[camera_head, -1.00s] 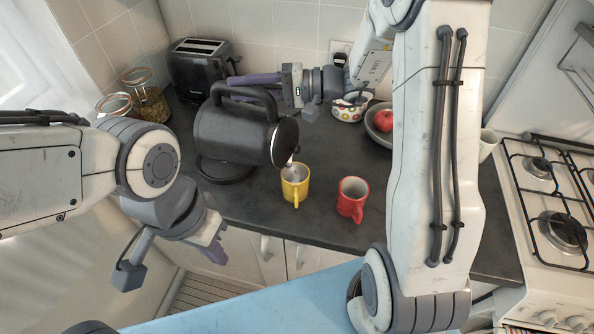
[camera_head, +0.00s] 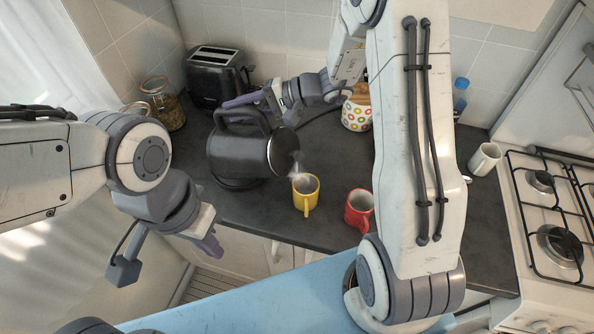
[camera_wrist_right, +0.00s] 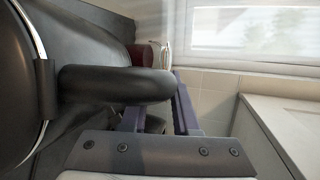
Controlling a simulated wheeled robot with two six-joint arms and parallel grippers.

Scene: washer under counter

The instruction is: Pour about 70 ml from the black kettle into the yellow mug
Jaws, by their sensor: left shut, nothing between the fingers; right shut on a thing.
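The black kettle (camera_head: 236,152) is held tilted above the dark counter, its lid end facing right and down. A pale, blurry stream or steam shows between its pouring end and the yellow mug (camera_head: 306,199), which stands upright just right of and below it. The liquid level in the mug cannot be made out. My right gripper (camera_head: 243,101) is shut on the kettle's handle; the handle (camera_wrist_right: 115,84) also shows between its fingers in the right wrist view. My left gripper (camera_head: 211,241) is shut and empty, low in front of the counter edge.
A red mug (camera_head: 359,208) stands close right of the yellow one. A black toaster (camera_head: 217,77) and a glass jar (camera_head: 162,105) stand behind. A dotted pot (camera_head: 356,112), a white mug (camera_head: 484,158) and the gas hob (camera_head: 555,215) lie to the right.

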